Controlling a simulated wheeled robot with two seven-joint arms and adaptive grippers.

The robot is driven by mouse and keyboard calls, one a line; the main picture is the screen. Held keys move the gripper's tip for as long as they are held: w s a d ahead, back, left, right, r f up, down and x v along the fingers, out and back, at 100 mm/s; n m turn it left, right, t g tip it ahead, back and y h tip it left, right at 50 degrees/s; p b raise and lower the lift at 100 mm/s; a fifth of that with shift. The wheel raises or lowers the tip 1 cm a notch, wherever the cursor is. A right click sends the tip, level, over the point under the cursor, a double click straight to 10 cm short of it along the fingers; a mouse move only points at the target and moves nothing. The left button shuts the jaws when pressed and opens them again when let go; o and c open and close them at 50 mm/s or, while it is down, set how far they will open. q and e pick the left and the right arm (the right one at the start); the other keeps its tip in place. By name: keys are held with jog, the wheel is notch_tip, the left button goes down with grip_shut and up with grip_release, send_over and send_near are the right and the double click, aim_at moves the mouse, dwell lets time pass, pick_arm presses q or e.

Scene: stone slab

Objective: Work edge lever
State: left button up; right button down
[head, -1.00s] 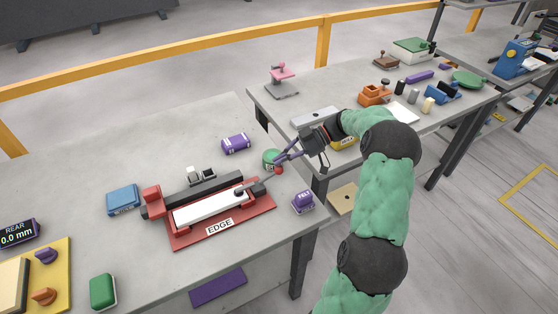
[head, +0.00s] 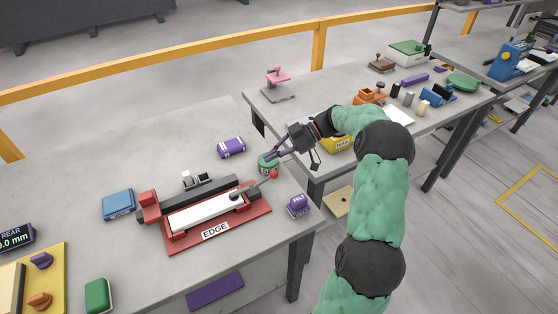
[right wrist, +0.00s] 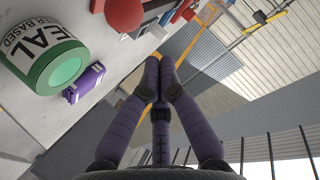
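The edge lever is a thin grey rod with a red ball knob (head: 274,174), at the right end of the red EDGE fixture (head: 258,207). The knob also shows at the top of the right wrist view (right wrist: 123,14). My right gripper (head: 267,156) has purple fingers and is just behind the knob, in front of the green can (head: 266,166). In the right wrist view its fingers (right wrist: 160,68) are together with nothing seen between them, and a gap shows between them and the knob. A white strip (head: 205,211) lies along the fixture. My left gripper is out of view.
A purple roll (head: 232,147) stands behind the fixture and a purple FELT block (head: 298,205) to its right. A blue box (head: 119,204) is at left. The green can stands close to my fingers. A second bench (head: 290,110) lies beyond a gap.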

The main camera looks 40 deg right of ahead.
jog(key=s+d+r+p, duration=0.1)
jog(key=s+d+p, duration=0.1)
jog(key=d, duration=0.7)
jog(key=shift+s+r+p, duration=0.25)
jog(key=shift+s+p, duration=0.05)
jog(key=shift+s, duration=0.3)
